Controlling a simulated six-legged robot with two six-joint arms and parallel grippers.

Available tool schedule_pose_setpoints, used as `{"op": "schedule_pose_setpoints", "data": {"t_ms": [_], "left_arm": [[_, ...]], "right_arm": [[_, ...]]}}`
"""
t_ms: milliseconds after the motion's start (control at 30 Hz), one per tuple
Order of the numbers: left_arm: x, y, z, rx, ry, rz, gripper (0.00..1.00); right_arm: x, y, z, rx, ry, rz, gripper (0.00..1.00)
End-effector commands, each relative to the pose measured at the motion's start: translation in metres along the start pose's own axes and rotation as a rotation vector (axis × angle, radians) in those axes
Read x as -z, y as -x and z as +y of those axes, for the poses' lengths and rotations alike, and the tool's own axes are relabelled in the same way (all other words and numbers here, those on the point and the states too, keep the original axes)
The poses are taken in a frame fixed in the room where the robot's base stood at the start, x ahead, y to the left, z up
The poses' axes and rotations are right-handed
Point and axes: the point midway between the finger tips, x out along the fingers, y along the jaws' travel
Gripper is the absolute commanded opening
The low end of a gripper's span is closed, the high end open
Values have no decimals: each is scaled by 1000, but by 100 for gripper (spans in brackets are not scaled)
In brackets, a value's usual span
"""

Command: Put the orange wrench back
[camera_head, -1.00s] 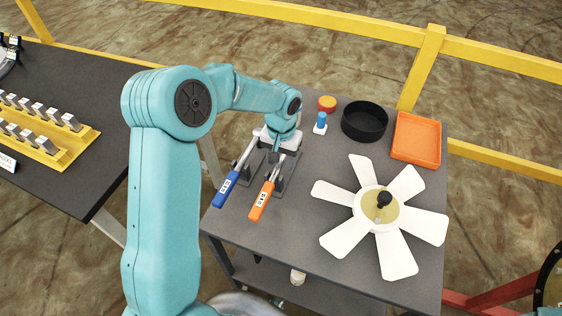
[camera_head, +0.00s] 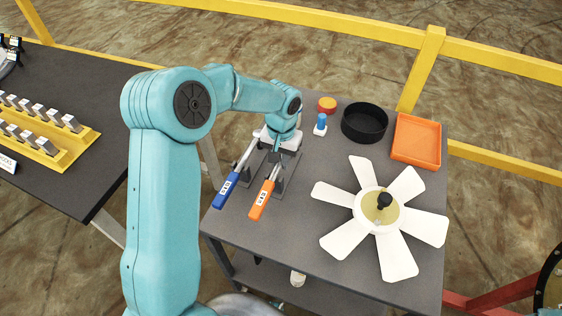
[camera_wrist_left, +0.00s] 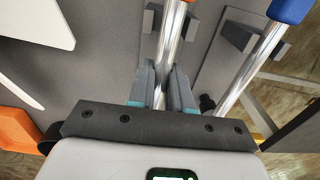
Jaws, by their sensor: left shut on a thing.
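The orange wrench (camera_head: 262,200) has an orange handle with a white label and a silver shaft. It lies along a grey holder (camera_head: 280,184) on the small dark table, handle toward the near edge. My left gripper (camera_head: 275,150) is over its far part. In the left wrist view, my left gripper (camera_wrist_left: 161,78) is shut on the silver shaft of the orange wrench (camera_wrist_left: 170,40). I cannot tell whether the wrench rests in the holder or is slightly raised. The wrench's far end is hidden. My right gripper is not in view.
A blue-handled wrench (camera_head: 227,190) lies close on the left in its own holder.

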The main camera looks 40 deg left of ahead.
Motion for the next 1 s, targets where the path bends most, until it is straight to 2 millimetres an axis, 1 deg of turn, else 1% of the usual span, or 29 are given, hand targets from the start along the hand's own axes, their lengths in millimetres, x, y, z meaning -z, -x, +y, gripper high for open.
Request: {"op": "schedule_pose_setpoints", "data": {"t_ms": [167,400,500,600,733,867,900,967,1000], "left_arm": [[2,39,0,-1,0,9,0],[1,113,0,-1,0,9,0],[1,140,0,-1,-1,7,0],[1,161,-1,-1,-1,5,0],[1,178,0,-1,-1,3,0],[6,185,1,-1,5,-7,0],[10,184,2,-1,8,-12,0],[18,172,8,0,3,-25,0],[20,162,10,1,0,-31,0]], "right_arm": [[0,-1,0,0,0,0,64],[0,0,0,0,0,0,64],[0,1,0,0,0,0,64],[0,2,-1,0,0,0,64],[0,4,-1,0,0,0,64],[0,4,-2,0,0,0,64],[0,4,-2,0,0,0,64],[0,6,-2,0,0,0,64],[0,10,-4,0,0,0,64]]}}
